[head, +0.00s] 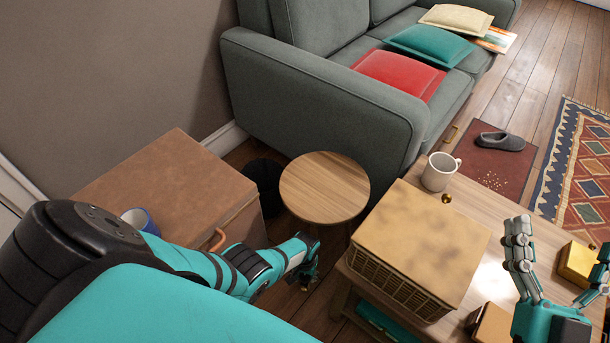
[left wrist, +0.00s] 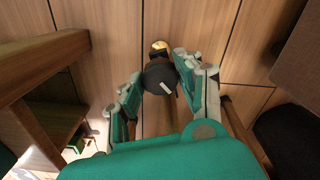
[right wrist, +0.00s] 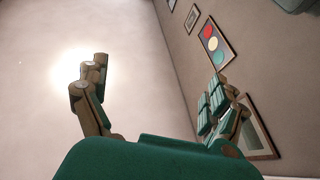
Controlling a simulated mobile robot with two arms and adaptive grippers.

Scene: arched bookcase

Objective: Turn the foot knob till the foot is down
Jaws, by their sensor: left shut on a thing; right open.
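The foot knob (left wrist: 158,76) is dark and round with a white mark, low near the floor in the left wrist view. A small brass-coloured piece (left wrist: 160,46), perhaps the foot, shows just beyond it. My left gripper (left wrist: 154,84) is shut on the knob, with a finger on each side. In the head view my left gripper (head: 307,271) is low by the round wooden side table (head: 325,186), whose leg is mostly hidden. My right gripper (head: 560,262) is open and empty; it also shows in the right wrist view (right wrist: 155,90), facing a pale surface and wall.
A brown cabinet (head: 150,185) stands left, with a dark bin (head: 264,180) beside it. The grey sofa (head: 310,100) is behind. On the right, a low table (head: 520,220) carries a wooden box (head: 415,240), a mug (head: 439,171) and a gold box (head: 577,263).

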